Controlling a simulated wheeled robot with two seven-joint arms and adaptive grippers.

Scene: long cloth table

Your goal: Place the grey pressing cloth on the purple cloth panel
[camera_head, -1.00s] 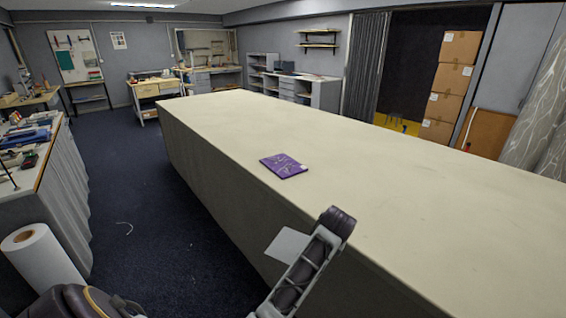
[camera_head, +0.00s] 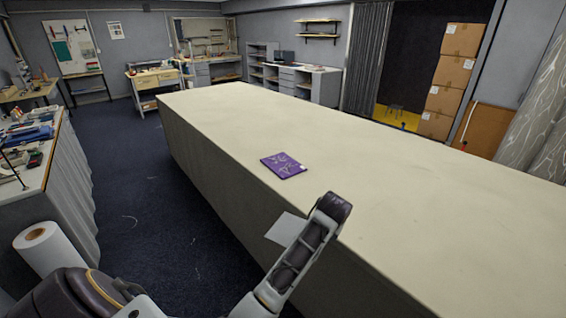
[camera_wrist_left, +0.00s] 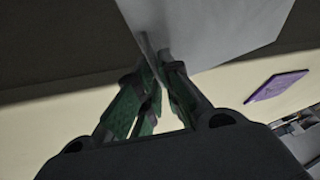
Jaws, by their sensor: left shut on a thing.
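The purple cloth panel (camera_head: 283,165) lies flat on the long table, near its left edge, with pale markings on it. It also shows at the right of the left wrist view (camera_wrist_left: 277,86). The grey pressing cloth (camera_head: 286,229) is a flat, pale grey sheet seen against the table's side, partly hidden by my arm. In the left wrist view the cloth (camera_wrist_left: 215,28) extends from the fingertips. My left gripper (camera_wrist_left: 160,55) is shut on the cloth's edge. In the head view my arm hides its fingers. My right gripper is not in view.
The long table (camera_head: 390,190) has a pale cloth cover and is bare around the panel. A side counter (camera_head: 60,190) with tools stands at the left, with a white roll (camera_head: 48,248) near it. Cardboard boxes (camera_head: 454,75) are stacked at the back right.

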